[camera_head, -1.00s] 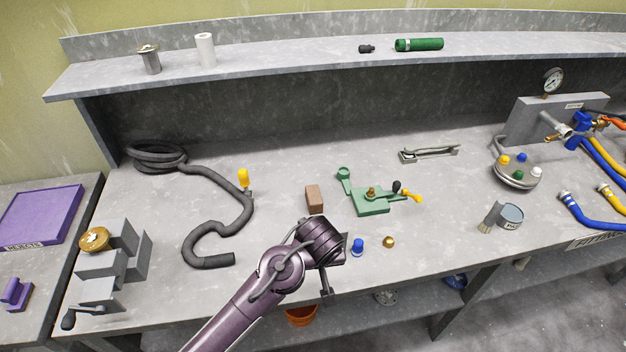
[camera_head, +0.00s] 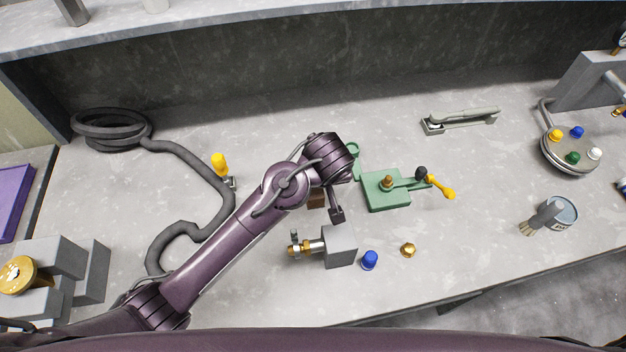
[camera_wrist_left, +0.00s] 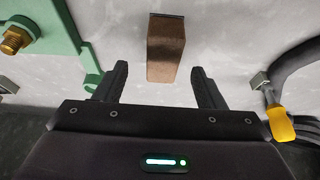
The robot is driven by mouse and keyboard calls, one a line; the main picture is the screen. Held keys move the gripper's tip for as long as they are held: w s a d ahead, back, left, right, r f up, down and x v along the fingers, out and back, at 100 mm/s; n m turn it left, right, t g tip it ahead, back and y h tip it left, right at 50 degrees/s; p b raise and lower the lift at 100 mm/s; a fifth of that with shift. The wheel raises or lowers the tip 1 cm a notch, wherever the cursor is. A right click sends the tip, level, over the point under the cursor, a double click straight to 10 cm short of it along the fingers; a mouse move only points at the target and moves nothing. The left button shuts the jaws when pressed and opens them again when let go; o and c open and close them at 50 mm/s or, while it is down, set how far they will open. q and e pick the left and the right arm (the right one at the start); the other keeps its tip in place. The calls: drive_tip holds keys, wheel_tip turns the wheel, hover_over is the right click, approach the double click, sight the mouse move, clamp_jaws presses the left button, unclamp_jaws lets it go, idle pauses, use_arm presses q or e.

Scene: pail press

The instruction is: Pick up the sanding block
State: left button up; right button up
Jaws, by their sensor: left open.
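The sanding block is the brown block (camera_wrist_left: 163,50) in the left wrist view. It lies just beyond my fingertips, roughly centred between them, and nothing grips it. In the head view only a small brown part of the block (camera_head: 317,201) shows below my left wrist; the arm hides the rest. My left gripper (camera_wrist_left: 158,72) is open and empty, its two dark fingers apart. In the head view one finger of the left gripper (camera_head: 334,210) shows beside the block. My right gripper is in neither view.
A green fixture (camera_head: 385,190) stands close to the right of the block. A grey block with a brass fitting (camera_head: 340,246), a blue cap (camera_head: 370,260) and a brass piece (camera_head: 408,250) are nearer. A black hose (camera_head: 195,160) and yellow-handled tool (camera_head: 220,164) lie left.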

use_arm(q)
drive_tip(key=p+x, duration=0.1)
drive_tip(key=x, duration=0.2)
drive_tip(key=shift+a+p, duration=0.3)
drive_tip(key=shift+p, duration=0.1)
drive_tip(key=x, duration=0.3)
drive_tip(key=c, duration=1.1)
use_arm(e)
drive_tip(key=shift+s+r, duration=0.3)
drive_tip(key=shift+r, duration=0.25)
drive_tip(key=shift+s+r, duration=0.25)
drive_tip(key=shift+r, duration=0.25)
